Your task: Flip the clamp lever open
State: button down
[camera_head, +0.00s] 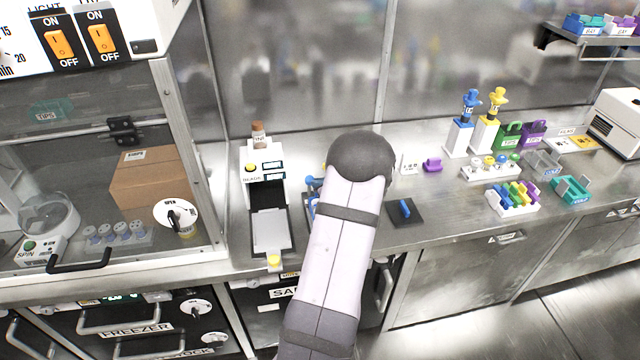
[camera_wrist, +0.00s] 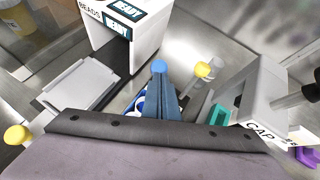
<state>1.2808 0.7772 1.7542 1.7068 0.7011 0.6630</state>
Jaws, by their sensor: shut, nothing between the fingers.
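In the wrist view a blue ball knob (camera_wrist: 160,67) shows at the far end of my gripper (camera_wrist: 159,85), whose blue-grey fingers are together with nothing held between them. I cannot tell whether the fingers touch the knob. A yellow ball knob (camera_wrist: 203,70) on a thin metal rod stands to the right of the fingers. Which knob belongs to the clamp lever is not clear, and the clamp's body is mostly hidden behind my gripper. In the head view a blue knob (camera_head: 313,183) shows just left of my arm, which hides the gripper there.
Left of my arm stands a white reader (camera_head: 265,165) with its tray out and a yellow knob (camera_head: 273,261) in front. Right of it lie a dark pad (camera_head: 404,213) with a blue piece and a purple piece (camera_head: 432,165). A grey "CAP" device (camera_wrist: 258,105) stands close on the right.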

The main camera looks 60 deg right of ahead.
jog(key=w+d+r+g+y+p, duration=0.1)
jog(key=w+d+p, duration=0.4)
jog(key=p, duration=0.1)
jog(key=shift+w+d+r+p, duration=0.2)
jog(key=shift+r+p, duration=0.15)
jog(key=shift+r, duration=0.05)
dwell(0.3)
jog(key=shift+r, duration=0.15)
dwell(0.3)
jog(key=s+r+b, duration=0.2)
jog(key=s+r, duration=0.5)
jog(key=r, duration=0.3)
jog(key=shift+s+a+r+b, duration=0.2)
jog(key=shift+s+a+b, duration=0.05)
jog(key=shift+s+b, duration=0.1)
